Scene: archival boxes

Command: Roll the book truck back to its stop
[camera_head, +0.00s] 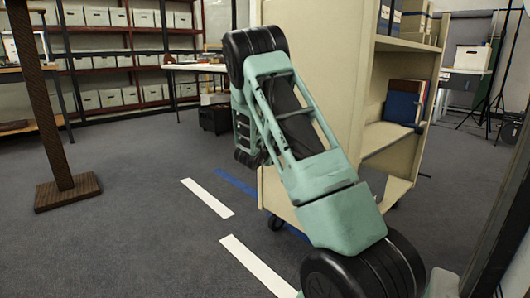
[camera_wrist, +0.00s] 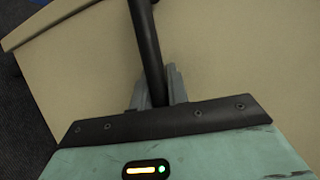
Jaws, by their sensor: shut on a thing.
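The book truck (camera_head: 320,70) is a tall beige cart on dark casters, standing right of centre in the head view, its open shelves facing right. My arm crosses in front of its plain end panel, and my gripper is hidden there. In the wrist view my gripper (camera_wrist: 157,88) is shut on a dark round bar (camera_wrist: 147,40), which looks like the truck's handle. Beige panel (camera_wrist: 225,50) fills most of the view behind the bar. Blue tape (camera_head: 237,185) lies on the floor by the truck's lower left. I cannot tell which thing is the stop.
White floor strips (camera_head: 208,198) run left of the truck, with open carpet beyond. A brown post (camera_head: 48,110) on a square base stands at left. Box shelving (camera_head: 120,60) and a table (camera_head: 195,68) are at the back. Tripod stands (camera_head: 492,90) are at right.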

